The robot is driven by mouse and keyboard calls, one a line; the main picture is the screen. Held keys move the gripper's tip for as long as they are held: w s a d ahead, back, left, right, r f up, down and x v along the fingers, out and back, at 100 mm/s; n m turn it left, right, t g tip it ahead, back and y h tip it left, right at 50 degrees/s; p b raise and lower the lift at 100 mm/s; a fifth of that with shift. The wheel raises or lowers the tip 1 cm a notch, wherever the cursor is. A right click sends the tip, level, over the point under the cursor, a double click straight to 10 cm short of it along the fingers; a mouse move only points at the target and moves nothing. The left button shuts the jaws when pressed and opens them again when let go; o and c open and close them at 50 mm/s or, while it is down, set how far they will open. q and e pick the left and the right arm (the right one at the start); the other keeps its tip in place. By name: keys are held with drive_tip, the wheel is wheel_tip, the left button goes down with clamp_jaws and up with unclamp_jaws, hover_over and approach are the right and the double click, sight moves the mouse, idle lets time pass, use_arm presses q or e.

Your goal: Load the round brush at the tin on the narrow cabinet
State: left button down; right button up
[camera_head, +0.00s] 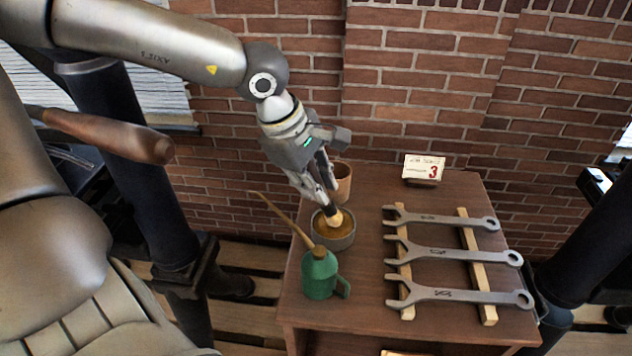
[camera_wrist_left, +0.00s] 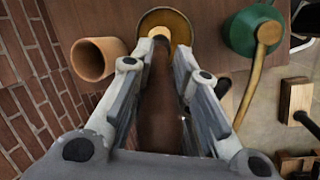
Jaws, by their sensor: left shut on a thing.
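The tin (camera_head: 345,242) is a round grey container with amber-brown contents, standing at the back left of the narrow cabinet's brown wooden top (camera_head: 370,275). It also shows at the top of the left wrist view (camera_wrist_left: 186,24). My left gripper (camera_head: 327,192) is above the tin, shut on the round brush (camera_head: 334,217). The brush points down, its pale head within the tin's outline; I cannot tell how deep it is or whether it touches the contents. Its dark handle runs between the fingers in the left wrist view (camera_wrist_left: 157,105). My right gripper is out of view.
A terracotta pot (camera_head: 344,178) stands just behind the tin, against the brick wall side. A green oil can (camera_head: 319,276) with a long spout stands just in front. Several wrenches (camera_head: 455,256) lie on wooden strips at right. A small calendar block (camera_head: 423,169) sits at the back.

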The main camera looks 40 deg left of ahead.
use_arm(q)
drive_tip(key=shift+s+f, duration=0.1)
idle(0.3)
drive_tip(key=shift+r+p, duration=2)
drive_tip(key=shift+r, duration=1.6)
